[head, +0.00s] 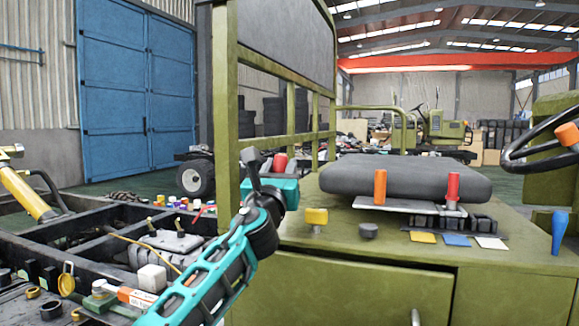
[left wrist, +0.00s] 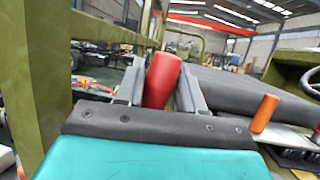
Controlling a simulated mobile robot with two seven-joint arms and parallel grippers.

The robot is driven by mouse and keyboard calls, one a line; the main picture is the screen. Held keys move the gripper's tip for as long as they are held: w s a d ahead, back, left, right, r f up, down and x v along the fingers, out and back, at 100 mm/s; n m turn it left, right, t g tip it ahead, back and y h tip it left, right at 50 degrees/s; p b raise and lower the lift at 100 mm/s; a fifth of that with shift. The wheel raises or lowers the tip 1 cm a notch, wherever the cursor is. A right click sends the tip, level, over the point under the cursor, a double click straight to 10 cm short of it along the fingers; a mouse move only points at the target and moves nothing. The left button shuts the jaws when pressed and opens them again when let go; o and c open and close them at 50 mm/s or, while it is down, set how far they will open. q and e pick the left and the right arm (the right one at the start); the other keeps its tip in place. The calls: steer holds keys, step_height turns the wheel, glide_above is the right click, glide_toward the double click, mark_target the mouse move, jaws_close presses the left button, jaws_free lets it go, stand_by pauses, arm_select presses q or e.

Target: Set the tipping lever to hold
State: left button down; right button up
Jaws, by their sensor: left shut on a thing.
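My left gripper (head: 268,165) is at the left end of the green seat box, beside the upright post of the frame. Its fingers are shut on a red lever grip (head: 281,161), which also shows between the fingers in the left wrist view (left wrist: 162,80). The grip leans slightly in that view, and its lower part is hidden by the gripper. An orange lever (head: 380,187) and another red lever (head: 453,187) stand upright on a plate in front of the seat. No readable marking shows which lever is for tipping or where hold lies. My right gripper is not in view.
The dark seat cushion (head: 400,178) lies right of my left gripper. A steering wheel (head: 540,140) is at right. The green post (head: 226,110) stands close by; cluttered chassis rails are at left.

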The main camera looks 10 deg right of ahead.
arm_select(q)
steer(key=shift+w+a+f+n+y+p, duration=0.1)
steer(key=shift+w+a+n+y+p, duration=0.45)
steer(key=shift+n, duration=0.45)
steer(key=shift+w+a+f+n+y+p, duration=0.1)
steer(key=shift+w+a+n+y+p, duration=0.25)
steer(key=shift+a+n, duration=0.5)
steer(key=shift+w+a+f+n+y+p, duration=0.1)
steer(key=shift+w+a+n+y+p, duration=0.35)
steer(key=shift+n, duration=0.7)
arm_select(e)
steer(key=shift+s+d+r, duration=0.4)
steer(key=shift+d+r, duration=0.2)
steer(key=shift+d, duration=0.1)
arm_select(q)
steer(key=shift+s, duration=0.1)
steer(key=c, duration=0.8)
jaws_free()
steer(key=shift+r, duration=0.1)
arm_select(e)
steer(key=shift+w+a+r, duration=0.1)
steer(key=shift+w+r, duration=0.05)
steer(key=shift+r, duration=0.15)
arm_select(q)
steer(key=shift+a, duration=0.15)
